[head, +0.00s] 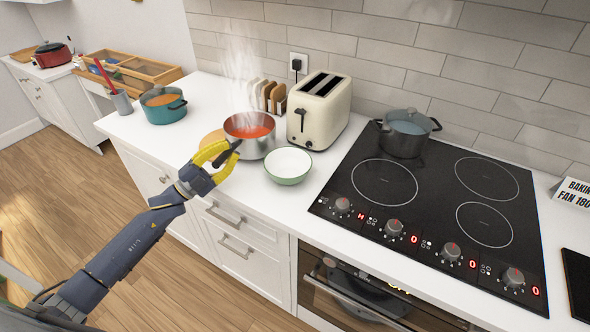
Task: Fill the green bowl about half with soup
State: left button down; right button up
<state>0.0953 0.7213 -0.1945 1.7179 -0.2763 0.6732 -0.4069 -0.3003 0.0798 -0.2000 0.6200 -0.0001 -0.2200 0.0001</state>
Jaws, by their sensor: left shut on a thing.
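The green bowl (287,180) stands upright on the white counter in front of the toaster; its white inside looks empty. A steel saucepan (256,148) with steaming red soup (249,131) is just behind and left of the bowl. My left gripper (227,153), with yellow fingers, is shut on the saucepan's dark handle, at the pan's front left. The pan looks about level; I cannot tell whether its base touches the counter. Part of the handle is hidden by the fingers. My right gripper is not in view.
A cream toaster (319,112) and a toast rack (269,96) stand behind. A round wooden board (210,140) lies left of the pan. A teal pot (164,108) stands farther left. A grey pot (405,138) sits on the black hob (430,200) at right.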

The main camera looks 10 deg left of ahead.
aim_at(227, 156)
pick_arm(q)
jog(key=shift+a+r+h, duration=0.25)
jog(key=shift+a+h, duration=0.15)
jog(key=shift+a, duration=0.05)
jog(key=shift+m+g, duration=0.3)
jog(key=shift+g, duration=0.1)
jog(key=shift+s+d+r+m+g+h, duration=0.1)
jog(key=shift+s+d+m+g+h, duration=0.3)
jog(key=shift+m, duration=0.55)
jog(key=shift+s+d+m+g+h, duration=0.15)
jog(key=shift+s+d+m+g, duration=0.1)
jog(key=shift+d+m+g, duration=0.5)
jog(key=shift+s+d+r+m+g+h, duration=0.1)
jog(key=shift+s+d+m+g+h, duration=0.2)
jog(key=shift+m, duration=0.8)
jog(key=shift+s+d+r+m+g, duration=0.35)
jog(key=shift+d+r+m+g, duration=0.15)
jog(key=shift+m, duration=0.4)
jog(key=shift+d, duration=0.1)
jog(key=shift+s+d+r+m+g, duration=0.2)
jog(key=shift+s+d+m+g, duration=0.1)
jog(key=shift+m+g, duration=0.25)
